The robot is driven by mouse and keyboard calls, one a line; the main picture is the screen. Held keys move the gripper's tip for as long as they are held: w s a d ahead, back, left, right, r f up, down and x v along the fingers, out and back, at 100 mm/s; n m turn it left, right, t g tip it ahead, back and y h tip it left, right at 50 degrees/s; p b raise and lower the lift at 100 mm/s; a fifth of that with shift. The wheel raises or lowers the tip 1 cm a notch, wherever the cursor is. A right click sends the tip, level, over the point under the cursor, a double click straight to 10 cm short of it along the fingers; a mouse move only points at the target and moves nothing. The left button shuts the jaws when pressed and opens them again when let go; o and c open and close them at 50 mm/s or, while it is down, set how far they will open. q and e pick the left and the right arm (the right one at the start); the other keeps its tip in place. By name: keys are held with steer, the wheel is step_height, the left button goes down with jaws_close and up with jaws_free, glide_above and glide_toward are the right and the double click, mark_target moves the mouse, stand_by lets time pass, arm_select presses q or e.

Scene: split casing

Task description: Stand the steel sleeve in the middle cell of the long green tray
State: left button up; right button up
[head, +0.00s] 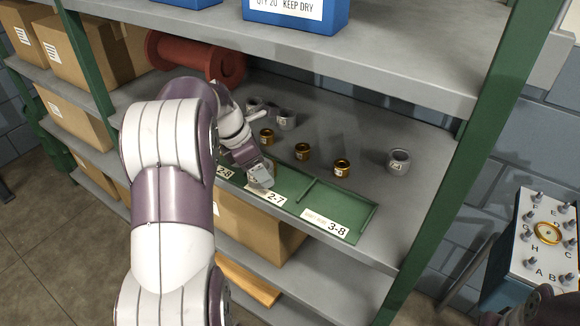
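The long green tray (345,202) lies along the shelf's front edge, with divided cells and white labels on its front. My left gripper (260,172) reaches down to the tray's middle cell, the one labelled 2-7. It appears shut on a light grey steel sleeve (261,181) with a small pale label, held low at the cell. The fingers and arm partly hide the sleeve, so I cannot tell whether it touches the tray floor. The right cell, labelled 3-8, is empty. Only dark parts of my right arm show at the bottom right corner; its gripper is not visible.
Another steel sleeve (399,161) stands at the right on the shelf. A red spool (196,57) lies back left. The upper shelf (390,65) overhangs; a green post (455,165) bounds the right.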

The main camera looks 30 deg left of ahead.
arm_select(q)
steer(key=w+d, duration=0.1)
steer(key=w, duration=0.1)
steer(key=w+d, duration=0.2)
steer(key=shift+p, duration=0.35)
steer(key=shift+w+d, duration=0.3)
steer(key=shift+d, duration=0.1)
steer(key=x, duration=0.4)
steer(key=shift+p, duration=0.35)
steer(key=shift+s+f, duration=0.1)
